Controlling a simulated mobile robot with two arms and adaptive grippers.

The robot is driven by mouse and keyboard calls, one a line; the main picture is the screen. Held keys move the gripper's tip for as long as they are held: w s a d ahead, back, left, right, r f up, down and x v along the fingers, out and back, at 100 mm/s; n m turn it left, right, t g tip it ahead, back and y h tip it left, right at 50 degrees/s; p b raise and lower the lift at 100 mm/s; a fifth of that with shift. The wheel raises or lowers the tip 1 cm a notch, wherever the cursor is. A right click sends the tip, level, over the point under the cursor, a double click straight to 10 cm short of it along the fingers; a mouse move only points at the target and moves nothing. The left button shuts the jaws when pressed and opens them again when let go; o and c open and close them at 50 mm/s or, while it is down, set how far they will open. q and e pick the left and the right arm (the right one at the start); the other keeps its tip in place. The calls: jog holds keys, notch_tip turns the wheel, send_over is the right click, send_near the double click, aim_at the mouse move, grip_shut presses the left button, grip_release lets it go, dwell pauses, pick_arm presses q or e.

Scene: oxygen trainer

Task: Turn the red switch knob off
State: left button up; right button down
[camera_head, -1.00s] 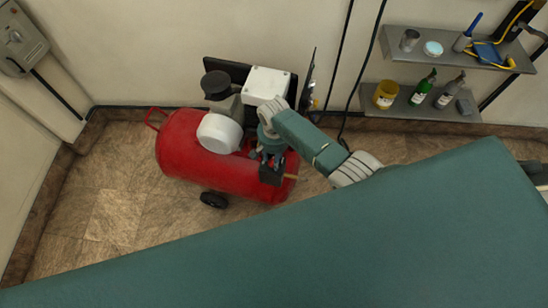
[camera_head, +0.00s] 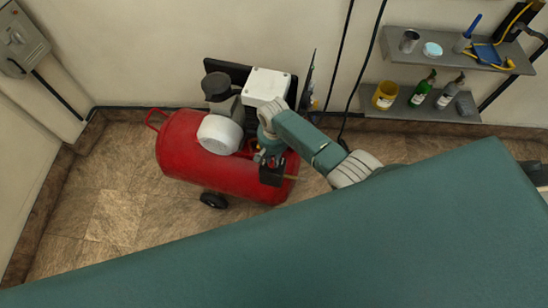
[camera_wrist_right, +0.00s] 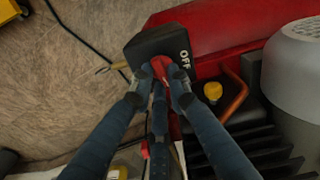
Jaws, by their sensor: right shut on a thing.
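The red switch knob (camera_wrist_right: 161,67) shows in the right wrist view on a black switch box (camera_wrist_right: 168,43) marked OFF. My right gripper (camera_wrist_right: 164,82) is shut on the knob, with one fingertip on each side of it. In the head view my right gripper (camera_head: 270,160) is at the near right end of the red compressor tank (camera_head: 186,160), just above the black box (camera_head: 271,177). The knob itself cannot be made out in the head view. My left gripper is not in view.
The compressor carries a white motor housing (camera_head: 219,134) and a white box (camera_head: 266,86). In the wrist view a yellow cap (camera_wrist_right: 213,91) and copper pipe (camera_wrist_right: 236,101) are right of the knob. Wall shelves (camera_head: 430,108) hold bottles. Floor on the left is clear.

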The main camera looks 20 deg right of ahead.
jog(key=n, duration=0.3)
jog(key=shift+n, duration=0.4)
jog(key=n, duration=0.4)
jog(key=shift+w+a+n+p, duration=0.15)
jog(key=shift+n+p, duration=0.15)
jog(key=shift+p, duration=0.1)
jog(key=n, duration=0.3)
jog(key=shift+a+n, duration=0.15)
jog(key=shift+n, duration=1.95)
jog(key=c, duration=1.7)
grip_release()
jog(key=shift+o, duration=0.2)
